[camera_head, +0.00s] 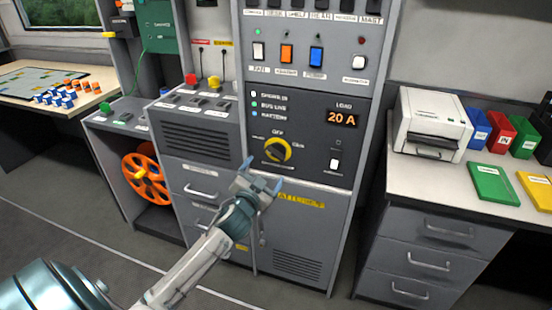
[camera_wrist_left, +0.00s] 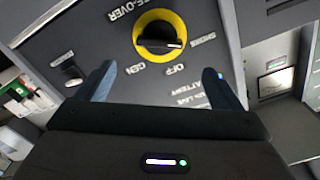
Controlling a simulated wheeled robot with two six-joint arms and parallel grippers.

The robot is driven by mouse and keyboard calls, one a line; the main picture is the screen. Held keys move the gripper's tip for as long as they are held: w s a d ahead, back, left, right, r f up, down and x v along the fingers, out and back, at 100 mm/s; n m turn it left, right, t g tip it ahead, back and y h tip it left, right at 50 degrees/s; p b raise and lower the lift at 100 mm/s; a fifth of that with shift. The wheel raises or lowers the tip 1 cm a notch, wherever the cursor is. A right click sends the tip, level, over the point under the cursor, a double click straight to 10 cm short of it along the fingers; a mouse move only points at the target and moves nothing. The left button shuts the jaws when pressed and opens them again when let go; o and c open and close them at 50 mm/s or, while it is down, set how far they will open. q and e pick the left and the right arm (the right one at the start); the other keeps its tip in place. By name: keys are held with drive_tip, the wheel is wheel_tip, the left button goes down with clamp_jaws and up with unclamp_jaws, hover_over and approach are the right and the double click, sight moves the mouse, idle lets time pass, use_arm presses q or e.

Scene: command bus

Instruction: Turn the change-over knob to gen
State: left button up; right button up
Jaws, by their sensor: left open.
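The change-over knob (camera_head: 277,150) is a black handle on a yellow ring, set in the dark panel of the grey cabinet. In the left wrist view the knob (camera_wrist_left: 158,37) appears upside down, with GEN to its left, OFF below and SHORE to its right. The white mark on its handle points toward the SHORE side. My left gripper (camera_head: 262,176) is open and empty, just below the knob and apart from it. Its two fingers (camera_wrist_left: 160,80) show in the wrist view with the knob beyond and between them. My right gripper is in neither view.
The load display (camera_head: 342,117) reads 20 A. A white rocker switch (camera_head: 334,164) sits right of the knob, and coloured switches (camera_head: 287,54) sit above. A lower console (camera_head: 195,135) with red and yellow buttons stands left. A desk with a printer (camera_head: 432,124) stands right.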

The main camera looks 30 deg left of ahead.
sight(275, 155)
use_arm(q)
drive_tip(key=p+x, duration=0.1)
drive_tip(key=x, duration=0.8)
drive_tip(key=shift+w, duration=0.2)
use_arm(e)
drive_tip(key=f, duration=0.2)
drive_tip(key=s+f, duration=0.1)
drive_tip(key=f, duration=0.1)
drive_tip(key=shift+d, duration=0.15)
use_arm(q)
drive_tip(key=shift+c, duration=0.5)
drive_tip(key=c, duration=0.9)
